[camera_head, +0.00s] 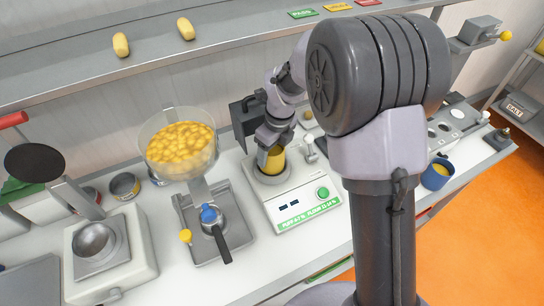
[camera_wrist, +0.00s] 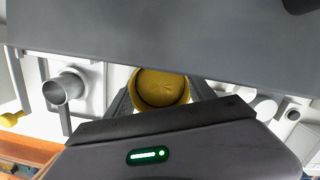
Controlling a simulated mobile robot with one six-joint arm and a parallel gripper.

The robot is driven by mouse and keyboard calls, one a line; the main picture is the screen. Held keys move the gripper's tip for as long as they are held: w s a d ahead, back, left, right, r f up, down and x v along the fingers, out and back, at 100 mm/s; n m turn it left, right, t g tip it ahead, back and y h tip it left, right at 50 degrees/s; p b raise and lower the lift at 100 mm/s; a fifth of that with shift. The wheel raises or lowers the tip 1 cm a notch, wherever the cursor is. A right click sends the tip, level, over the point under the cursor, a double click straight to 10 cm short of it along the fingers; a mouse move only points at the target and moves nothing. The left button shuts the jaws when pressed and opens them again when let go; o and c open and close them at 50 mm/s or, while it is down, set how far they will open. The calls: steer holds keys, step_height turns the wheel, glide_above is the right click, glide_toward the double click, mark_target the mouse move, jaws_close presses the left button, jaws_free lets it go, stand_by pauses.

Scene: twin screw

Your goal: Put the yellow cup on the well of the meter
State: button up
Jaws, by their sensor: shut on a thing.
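The yellow cup (camera_head: 272,161) is held by my gripper (camera_head: 270,150) at the well of the meter. The meter is a white box (camera_head: 300,200) with a green button, small dark displays and a green label on its front. A round dark-rimmed well (camera_head: 256,178) is in its top, and the cup's lower end is at or in this well; I cannot tell whether it touches the bottom. In the wrist view the yellow cup (camera_wrist: 160,90) shows from above between the fingers of my gripper (camera_wrist: 162,100), which are shut on it.
Left of the meter stands a grey machine with a clear bowl (camera_head: 150,140) of yellow pieces and a dark handle (camera_head: 222,245). A small lever (camera_head: 309,148) stands at the meter's back right. A blue cup (camera_head: 436,174) is at the right. A shelf (camera_head: 90,75) runs above the counter.

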step_height(320, 180, down, 2)
steer(key=shift+f+b, duration=0.2)
steer(key=shift+b, duration=0.1)
steer(key=o, duration=1.6)
steer(key=shift+r, duration=0.1)
